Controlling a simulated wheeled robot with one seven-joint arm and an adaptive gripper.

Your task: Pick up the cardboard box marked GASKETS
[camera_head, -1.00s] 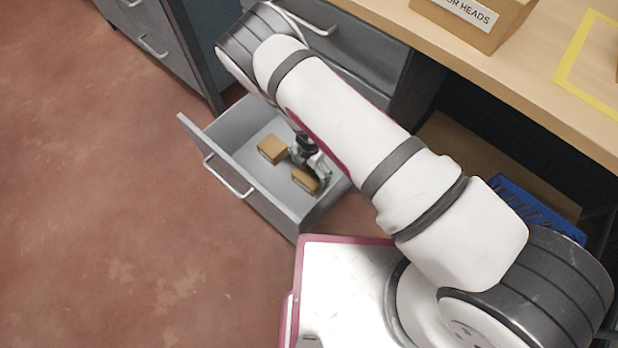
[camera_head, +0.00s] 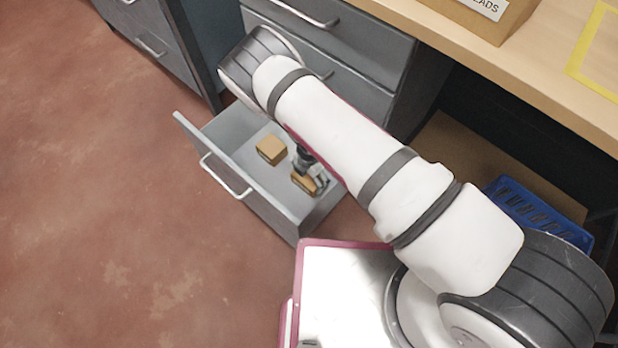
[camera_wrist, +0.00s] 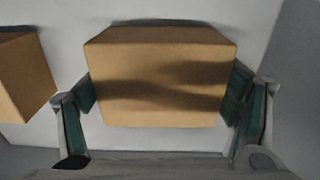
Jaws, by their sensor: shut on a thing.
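Two small cardboard boxes are in the open grey drawer (camera_head: 262,203). No marking can be read on either, so I cannot tell which one says GASKETS. My gripper (camera_head: 319,182) is down inside the drawer, shut on the box nearer the drawer's right side (camera_head: 303,181). In the wrist view this held box (camera_wrist: 162,80) sits between the two green-padded fingers, one at each end. I cannot tell whether it still touches the drawer floor. The other box (camera_head: 271,150) lies to the left of my gripper and shows in part at the wrist view's left edge (camera_wrist: 24,78).
The drawer walls stand close around my gripper. A wooden worktop (camera_head: 480,70) with a larger cardboard box (camera_head: 478,18) and a yellow outline is at upper right. A blue crate (camera_head: 540,215) stands under it. The red floor at left is clear.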

